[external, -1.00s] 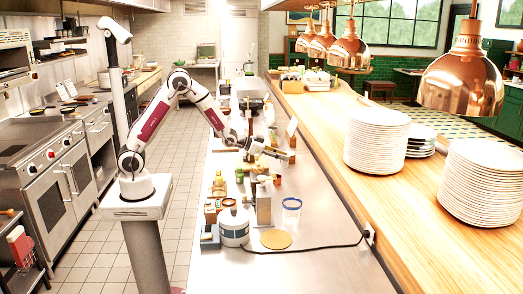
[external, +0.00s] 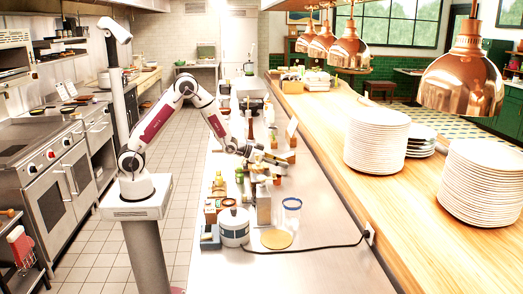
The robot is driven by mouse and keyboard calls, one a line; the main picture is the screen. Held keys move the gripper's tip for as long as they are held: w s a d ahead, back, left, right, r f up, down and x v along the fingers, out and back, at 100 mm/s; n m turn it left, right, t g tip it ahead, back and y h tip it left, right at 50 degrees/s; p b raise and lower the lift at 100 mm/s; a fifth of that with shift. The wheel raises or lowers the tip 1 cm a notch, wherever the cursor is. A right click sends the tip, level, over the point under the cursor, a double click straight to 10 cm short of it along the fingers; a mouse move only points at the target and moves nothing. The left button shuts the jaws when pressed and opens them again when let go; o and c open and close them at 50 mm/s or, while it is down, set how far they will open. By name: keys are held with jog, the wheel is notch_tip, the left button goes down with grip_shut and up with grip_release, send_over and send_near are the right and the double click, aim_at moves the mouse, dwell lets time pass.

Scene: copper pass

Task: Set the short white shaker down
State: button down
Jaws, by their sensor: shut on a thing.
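My gripper (external: 284,161) is low over the steel counter (external: 325,240), at the far end of my arm, among the small items in the middle. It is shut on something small. At this size I cannot make out the short white shaker clearly between the fingers. I cannot tell whether its base touches a surface.
Several bottles and small containers crowd the counter beside and below my gripper. A white and blue pot (external: 234,228), a glass with a blue rim (external: 292,210) and a round tan mat (external: 276,239) stand nearer. Plate stacks (external: 376,140) are on the wooden shelf.

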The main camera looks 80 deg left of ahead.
jog(key=shift+f, duration=0.1)
jog(key=c, duration=1.7)
grip_release()
jog(key=shift+r, duration=0.2)
jog(key=shift+s, duration=0.2)
jog(key=v, duration=1.1)
jog(key=shift+s, duration=0.3)
jog(key=shift+r, duration=0.1)
jog(key=shift+d, duration=0.1)
